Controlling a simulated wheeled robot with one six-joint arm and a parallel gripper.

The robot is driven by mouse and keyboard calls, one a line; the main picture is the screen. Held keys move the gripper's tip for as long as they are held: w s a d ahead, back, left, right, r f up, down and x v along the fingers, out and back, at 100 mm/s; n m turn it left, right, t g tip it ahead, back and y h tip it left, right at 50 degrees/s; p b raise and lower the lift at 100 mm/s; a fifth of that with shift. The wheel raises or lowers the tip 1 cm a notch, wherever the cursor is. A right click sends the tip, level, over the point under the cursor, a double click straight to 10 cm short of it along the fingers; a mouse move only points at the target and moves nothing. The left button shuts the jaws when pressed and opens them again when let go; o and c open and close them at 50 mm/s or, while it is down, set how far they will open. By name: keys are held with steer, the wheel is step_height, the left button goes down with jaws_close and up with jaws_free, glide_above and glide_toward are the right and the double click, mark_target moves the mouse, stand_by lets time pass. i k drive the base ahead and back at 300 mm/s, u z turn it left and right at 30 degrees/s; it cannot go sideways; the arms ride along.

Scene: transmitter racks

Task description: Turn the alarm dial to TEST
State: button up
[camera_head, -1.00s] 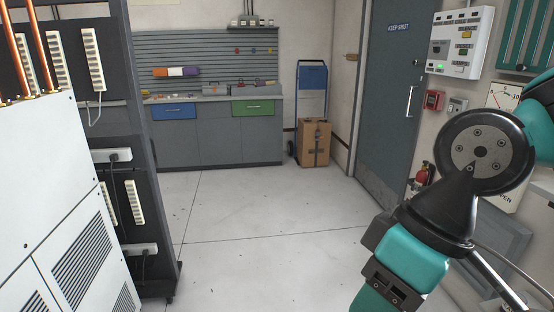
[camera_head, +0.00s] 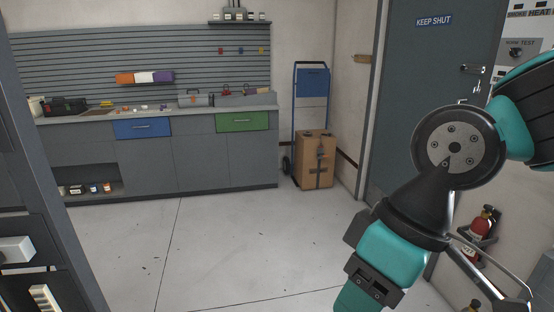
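A pale alarm panel (camera_head: 500,50) is on the wall at the upper right, cut off by the picture's edge. It carries a small dark round dial (camera_head: 516,53) under lettering that seems to read NORM and TEST. Which way the dial points is too small to tell. My teal and black arm fills the right side of the view, just below and in front of the panel, and hides part of it. The fingers of my gripper do not show, and nothing is seen touching the dial.
A grey door (camera_head: 425,110) marked KEEP SHUT is left of the panel. Red extinguishers (camera_head: 481,226) stand low at the right. A workbench (camera_head: 150,160) lines the back wall, beside a hand truck with a cardboard box (camera_head: 314,160). A dark rack (camera_head: 40,230) is near left. The middle floor is clear.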

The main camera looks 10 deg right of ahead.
mark_target(515, 52)
steer(key=i, duration=0.3)
steer(key=z, duration=1.5)
steer(key=k, duration=0.45)
steer(key=u, duration=1.1)
steer(key=i, duration=2.1)
steer(key=z, duration=0.95)
steer(key=i, duration=0.7)
steer(key=z, duration=0.55)
